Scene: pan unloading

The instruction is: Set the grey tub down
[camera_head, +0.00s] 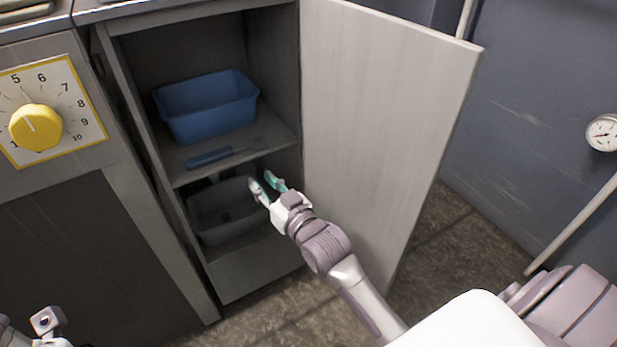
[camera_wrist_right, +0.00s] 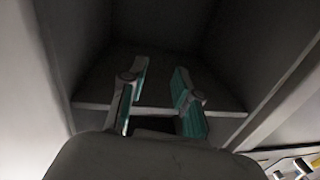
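The grey tub (camera_head: 215,232) is in the dark lower compartment of the open cabinet and appears to rest on its floor. My right gripper (camera_head: 266,184) is at the right side of that compartment's opening, close to the tub's right end in the picture. Its two teal-padded fingers are apart. The right wrist view also shows the fingers of the right gripper (camera_wrist_right: 160,95) spread, with nothing clearly held between them. I cannot tell whether a finger touches the tub. Part of my left arm shows at the lower left, but its fingers do not.
A blue tub (camera_head: 210,118) stands on the shelf above, with a blue-handled tool (camera_head: 209,158) in front of it near the shelf edge (camera_head: 235,164). The open cabinet door (camera_head: 385,110) stands to the right of my right gripper. A panel with a yellow knob (camera_head: 36,127) is at left.

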